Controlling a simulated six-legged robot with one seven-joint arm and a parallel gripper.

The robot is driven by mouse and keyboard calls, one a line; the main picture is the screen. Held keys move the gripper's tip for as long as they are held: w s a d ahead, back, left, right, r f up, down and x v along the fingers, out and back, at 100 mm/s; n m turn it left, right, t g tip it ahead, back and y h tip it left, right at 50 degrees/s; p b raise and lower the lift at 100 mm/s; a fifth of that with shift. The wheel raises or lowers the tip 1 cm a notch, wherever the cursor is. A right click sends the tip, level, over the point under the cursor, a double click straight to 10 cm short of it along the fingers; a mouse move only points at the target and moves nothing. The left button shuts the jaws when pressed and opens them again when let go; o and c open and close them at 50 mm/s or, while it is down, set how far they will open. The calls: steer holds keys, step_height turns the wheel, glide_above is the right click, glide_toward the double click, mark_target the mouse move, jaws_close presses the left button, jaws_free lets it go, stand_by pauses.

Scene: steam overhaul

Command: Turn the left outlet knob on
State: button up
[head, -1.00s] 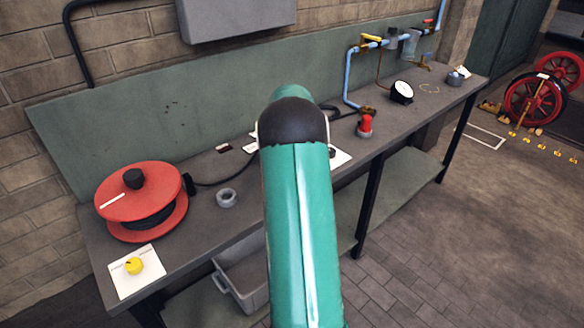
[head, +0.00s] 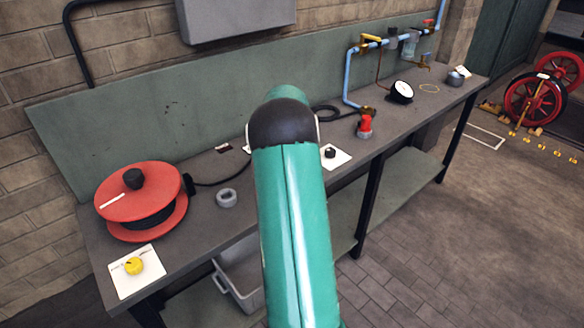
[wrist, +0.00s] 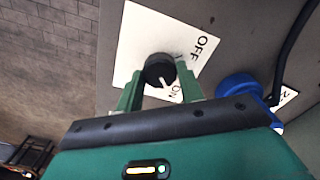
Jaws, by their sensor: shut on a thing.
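In the wrist view my gripper (wrist: 160,88) has its two green fingers on either side of a round black knob (wrist: 158,69), shut on it. The knob sits on a white plate (wrist: 142,32) marked OFF and ON. Its white pointer line lies toward the ON lettering. In the head view my green arm hides my gripper and this knob. Another black knob (head: 330,152) on a white plate (head: 341,160) shows just right of my arm, with no gripper on it.
A blue round part (wrist: 240,86) lies close beside the right finger. On the workbench (head: 205,246) stand a red cable reel (head: 125,190), a yellow knob (head: 134,265) on a white plate, a grey ring (head: 227,197), a red fitting (head: 364,127) and a gauge (head: 400,91).

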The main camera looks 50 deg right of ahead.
steer(key=o, duration=1)
step_height(320, 180, up, 14)
steer(key=shift+f, duration=0.1)
